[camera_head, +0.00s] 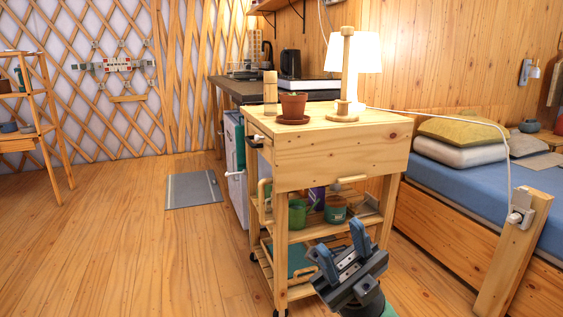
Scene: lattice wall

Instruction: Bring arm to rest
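My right gripper (342,249) comes in from the bottom of the head view, low in front of the wooden cart. Its two blue-grey fingers stand apart with nothing between them. It overlaps the cart's lower shelves in the picture; I cannot tell whether it touches them. My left gripper is not in view.
Floor at left is clear around a grey mat (193,189).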

